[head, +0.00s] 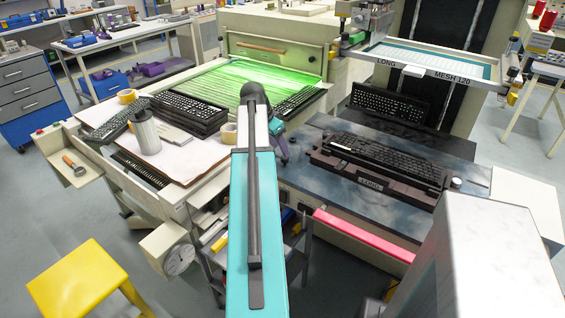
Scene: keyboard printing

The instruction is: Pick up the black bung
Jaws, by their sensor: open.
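I cannot make out the black bung anywhere in the head view. My teal upper arm rises through the middle of the picture to a black elbow, and a small teal and dark part of my wrist shows just right of it. I cannot see my gripper's fingers; my own arm hides what lies behind it.
Left of my arm, a paper-covered table (184,170) holds stacked black keyboards (188,112), a grey cylinder (146,132) and tape rolls (127,96). At right, a keyboard (385,158) sits in a fixture on a dark bench (330,187). A yellow stool (90,282) stands front left.

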